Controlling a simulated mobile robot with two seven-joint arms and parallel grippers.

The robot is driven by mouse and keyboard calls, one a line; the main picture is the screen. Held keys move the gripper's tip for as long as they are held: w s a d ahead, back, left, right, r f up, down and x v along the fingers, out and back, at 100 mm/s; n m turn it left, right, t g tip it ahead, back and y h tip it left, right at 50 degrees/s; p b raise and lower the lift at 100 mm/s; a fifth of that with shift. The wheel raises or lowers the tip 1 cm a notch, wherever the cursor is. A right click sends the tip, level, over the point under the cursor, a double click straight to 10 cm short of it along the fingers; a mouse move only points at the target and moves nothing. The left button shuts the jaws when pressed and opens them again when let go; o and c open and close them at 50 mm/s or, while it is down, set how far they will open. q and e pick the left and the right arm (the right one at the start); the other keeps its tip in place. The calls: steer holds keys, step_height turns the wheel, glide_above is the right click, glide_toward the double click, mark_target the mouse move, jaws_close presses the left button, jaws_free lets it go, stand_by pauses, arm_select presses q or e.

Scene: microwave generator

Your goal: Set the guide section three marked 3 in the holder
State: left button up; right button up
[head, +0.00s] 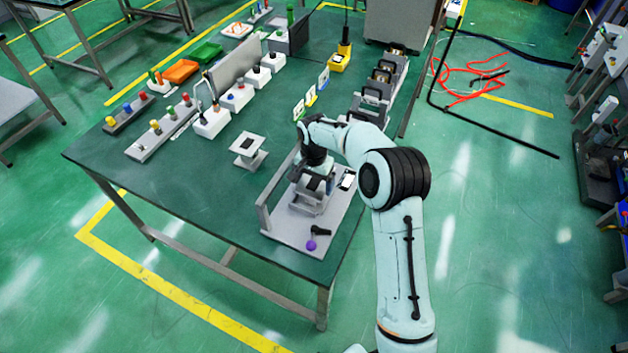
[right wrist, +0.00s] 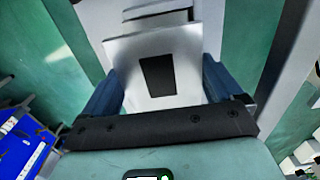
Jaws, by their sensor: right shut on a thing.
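My right gripper (head: 316,176) is shut on a pale grey block-like piece, which I take to be the guide section (right wrist: 190,62). It has a flat face with a black rectangle; no figure 3 can be read. In the right wrist view the blue fingers (right wrist: 160,92) lie on both sides of it. In the head view the gripper is over the holder (head: 285,228), a grey base with an upright side rail and a dark lever with a purple knob (head: 311,245). Grey stepped parts (head: 308,203) show below the gripper. I cannot tell whether the piece touches the holder. My left gripper is not in view.
A similar pale piece with a black patch (head: 249,148) stands on the green table (head: 185,180), left of the holder. Several switch boxes (head: 210,121), an orange tray (head: 181,71) and dark grey units (head: 376,98) stand farther back. The table's front left is clear.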

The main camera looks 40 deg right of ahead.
steer(key=o, duration=1.6)
steer(key=shift+c, duration=0.2)
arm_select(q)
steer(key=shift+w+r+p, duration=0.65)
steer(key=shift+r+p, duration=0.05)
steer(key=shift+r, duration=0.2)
arm_select(e)
step_height(320, 180, up, 14)
steer(key=shift+f, duration=0.25)
